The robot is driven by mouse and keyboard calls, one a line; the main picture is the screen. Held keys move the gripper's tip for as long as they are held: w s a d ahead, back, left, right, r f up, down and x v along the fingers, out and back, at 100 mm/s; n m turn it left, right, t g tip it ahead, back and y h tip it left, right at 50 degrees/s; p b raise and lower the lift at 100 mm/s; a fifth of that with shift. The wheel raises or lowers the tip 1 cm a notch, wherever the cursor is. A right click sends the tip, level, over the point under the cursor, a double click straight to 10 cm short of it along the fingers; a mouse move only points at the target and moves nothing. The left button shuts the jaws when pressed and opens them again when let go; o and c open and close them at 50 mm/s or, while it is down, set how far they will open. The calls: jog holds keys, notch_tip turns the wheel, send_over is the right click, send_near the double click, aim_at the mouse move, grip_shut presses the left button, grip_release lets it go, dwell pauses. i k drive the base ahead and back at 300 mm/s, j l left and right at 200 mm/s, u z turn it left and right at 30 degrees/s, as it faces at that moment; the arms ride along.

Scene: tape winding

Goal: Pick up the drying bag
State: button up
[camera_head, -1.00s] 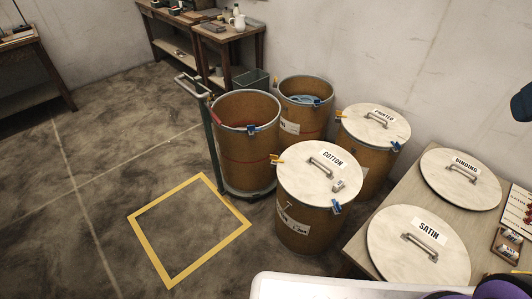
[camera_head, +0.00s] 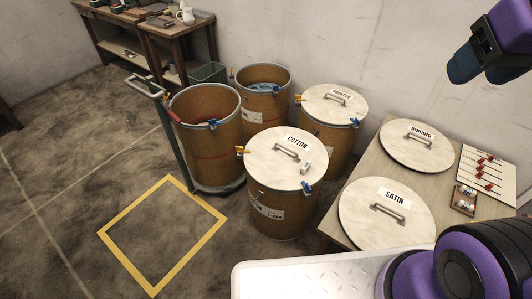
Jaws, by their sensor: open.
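A small pale packet (camera_head: 306,167) lies on the round white lid marked COTTON (camera_head: 268,166), near the lid's right edge. It is likely the drying bag, but it is too small to make out clearly. The lid sits on a brown drum (camera_head: 268,215) with blue and yellow clips at its rim. My gripper (camera_head: 484,73), dark blue with a purple wrist, is at the upper right. It is open and empty, well to the right of the packet and above the table.
Lids marked BINDING (camera_head: 417,145) and SATIN (camera_head: 387,213) lie on a wooden table (camera_head: 352,184) at right. A lidded PRINTED drum (camera_head: 335,105) stands behind. Two open drums (camera_head: 205,130) (camera_head: 263,90) stand left of it. A yellow floor square (camera_head: 128,215) is empty.

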aim_at(307, 166)
jog(key=i+j+u, duration=0.3)
jog(key=i+j, duration=0.7)
